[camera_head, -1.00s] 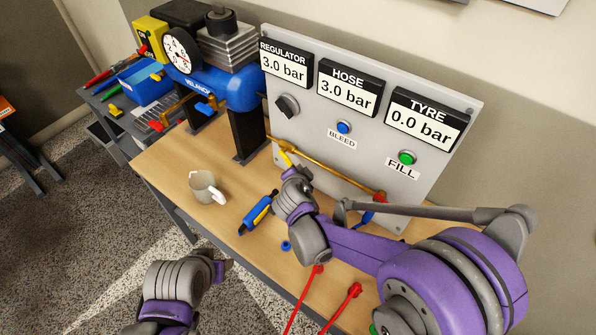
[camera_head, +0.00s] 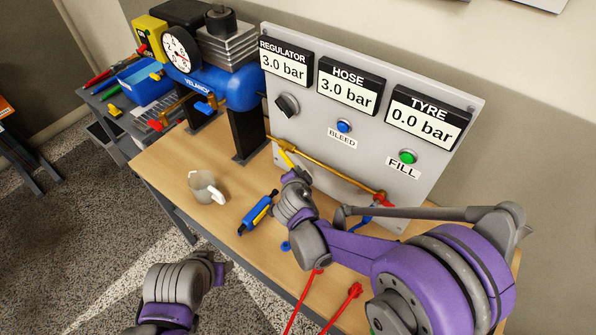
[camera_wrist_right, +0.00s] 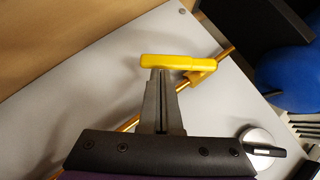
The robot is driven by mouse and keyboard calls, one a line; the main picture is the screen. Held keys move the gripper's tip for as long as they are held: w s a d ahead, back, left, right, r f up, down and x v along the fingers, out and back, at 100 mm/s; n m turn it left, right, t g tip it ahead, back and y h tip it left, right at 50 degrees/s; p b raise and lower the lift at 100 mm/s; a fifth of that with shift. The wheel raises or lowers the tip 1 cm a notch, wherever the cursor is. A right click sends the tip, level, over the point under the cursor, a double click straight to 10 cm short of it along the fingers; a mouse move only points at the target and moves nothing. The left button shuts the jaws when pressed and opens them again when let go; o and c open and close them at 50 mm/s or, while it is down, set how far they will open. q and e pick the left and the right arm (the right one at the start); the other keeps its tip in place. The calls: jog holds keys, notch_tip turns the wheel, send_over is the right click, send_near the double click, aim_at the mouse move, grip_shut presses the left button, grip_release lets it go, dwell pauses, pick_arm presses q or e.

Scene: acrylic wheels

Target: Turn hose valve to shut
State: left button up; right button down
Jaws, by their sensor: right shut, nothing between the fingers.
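The hose valve's yellow handle (camera_head: 286,158) is on the brass pipe (camera_head: 335,177) along the lower part of the grey panel. In the right wrist view the yellow handle (camera_wrist_right: 172,62) lies at an angle across the pipe (camera_wrist_right: 216,62), not in line with it. My right gripper (camera_wrist_right: 161,76) is shut with nothing between its fingers. Its tips are close against the handle's near side; I cannot tell whether they touch. In the head view the right wrist hides most of its fingers. My left arm is at the lower left; its fingers cannot be made out.
The panel (camera_head: 455,120) shows regulator 3.0 bar, hose 3.0 bar and tyre 0.0 bar. A mug (camera_head: 203,187) and a blue tool (camera_head: 257,214) are on the wooden bench. A blue compressor tank (camera_head: 222,85) stands at the back left. Red leads (camera_head: 305,290) lie in front.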

jog(key=shift+f, duration=0.25)
jog(key=shift+w+a+f+m+t+y+b, duration=0.35)
jog(key=shift+a+f+b, duration=0.2)
jog(key=shift+f, duration=0.3)
jog(key=shift+w+a+f+m+t+y+b, duration=0.3)
jog(key=shift+w+a+f+t+b, duration=0.15)
jog(key=shift+f, duration=0.35)
jog(key=shift+w+a+f+m+t+y+b, duration=0.3)
jog(key=shift+a+f+b, duration=0.3)
jog(key=shift+f, duration=0.25)
jog(key=shift+d+f, duration=0.1)
jog(key=shift+d, duration=0.05)
